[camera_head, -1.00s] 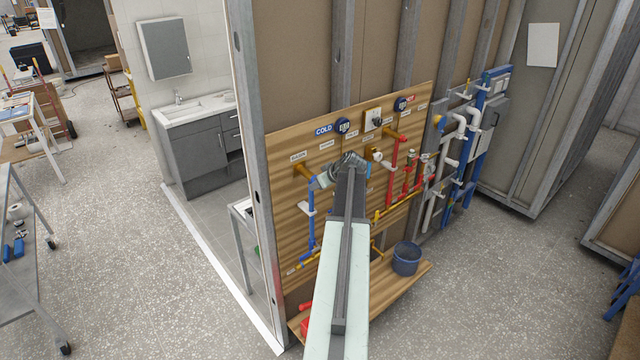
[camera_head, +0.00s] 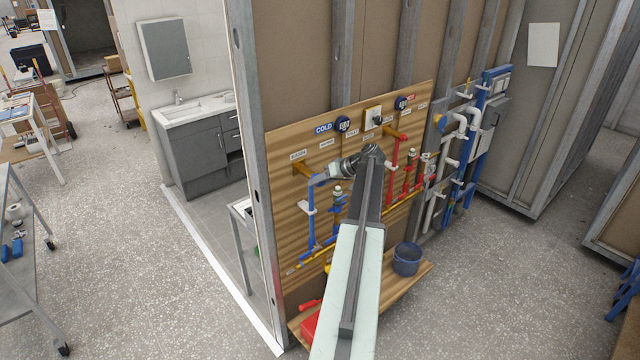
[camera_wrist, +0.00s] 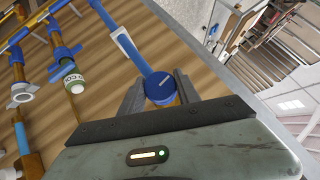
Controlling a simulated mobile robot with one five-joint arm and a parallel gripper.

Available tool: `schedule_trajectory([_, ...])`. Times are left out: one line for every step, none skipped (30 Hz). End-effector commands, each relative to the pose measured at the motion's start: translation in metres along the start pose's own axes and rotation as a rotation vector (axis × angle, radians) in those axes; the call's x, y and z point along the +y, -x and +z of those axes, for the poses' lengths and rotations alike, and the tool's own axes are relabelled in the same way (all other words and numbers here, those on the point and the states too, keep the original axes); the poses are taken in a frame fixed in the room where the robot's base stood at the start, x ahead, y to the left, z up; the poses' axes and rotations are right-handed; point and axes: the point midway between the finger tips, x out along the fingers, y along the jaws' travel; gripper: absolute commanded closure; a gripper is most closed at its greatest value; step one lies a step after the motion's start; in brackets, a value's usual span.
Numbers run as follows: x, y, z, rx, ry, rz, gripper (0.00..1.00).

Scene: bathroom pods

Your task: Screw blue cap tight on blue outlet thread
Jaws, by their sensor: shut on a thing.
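The blue cap (camera_wrist: 159,84) is a round disc with a pale line on its face, between my two fingers in the wrist view. My gripper (camera_wrist: 160,92) is shut on it. A blue pipe (camera_wrist: 121,42) runs up to the cap, and brass-coloured metal shows just beyond it. The cap's seat on the outlet thread is hidden, so I cannot tell how tight it is. The cap is too small to make out there.
A pipe with a white-and-green fitting (camera_wrist: 74,82) stands close beside in the wrist view. Red pipes (camera_head: 394,155) lie to the right on the wooden board (camera_head: 285,220). A dark blue bucket (camera_head: 407,260) and a red box (camera_head: 311,324) sit on the shelf below.

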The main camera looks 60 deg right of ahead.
Motion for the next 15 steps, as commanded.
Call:
schedule_trajectory([-0.0006,-0.0007,0.0033,-0.01,0.002,0.0,1.0])
schedule_trajectory([-0.0006,-0.0007,0.0032,-0.01,0.003,0.0,0.56])
schedule_trajectory([-0.0006,-0.0007,0.0032,-0.01,0.003,0.0,0.49])
schedule_trajectory([-0.0006,-0.0007,0.0029,-0.009,0.003,0.0,0.49])
schedule_trajectory([-0.0006,-0.0006,0.0027,-0.009,0.003,0.0,0.49])
schedule_trajectory([-0.0006,-0.0006,0.0024,-0.008,0.002,0.0,0.49])
schedule_trajectory([-0.0006,-0.0005,0.0022,-0.007,0.002,0.0,0.49])
schedule_trajectory([-0.0006,-0.0005,0.002,-0.007,0.002,0.0,0.49])
schedule_trajectory([-0.0005,-0.0004,0.0018,-0.006,0.002,0.0,0.49])
schedule_trajectory([-0.0005,-0.0004,0.0017,-0.006,0.002,0.0,0.49])
schedule_trajectory([-0.0005,-0.0004,0.0016,-0.005,0.002,0.0,0.49])
schedule_trajectory([-0.0005,-0.0003,0.0014,-0.005,0.002,0.0,0.49])
schedule_trajectory([-0.0005,-0.0003,0.0013,-0.005,0.002,0.0,0.49])
schedule_trajectory([-0.0005,-0.0003,0.0012,-0.004,0.002,0.0,0.49])
schedule_trajectory([-0.0005,-0.0002,0.0011,-0.004,0.003,0.001,0.49])
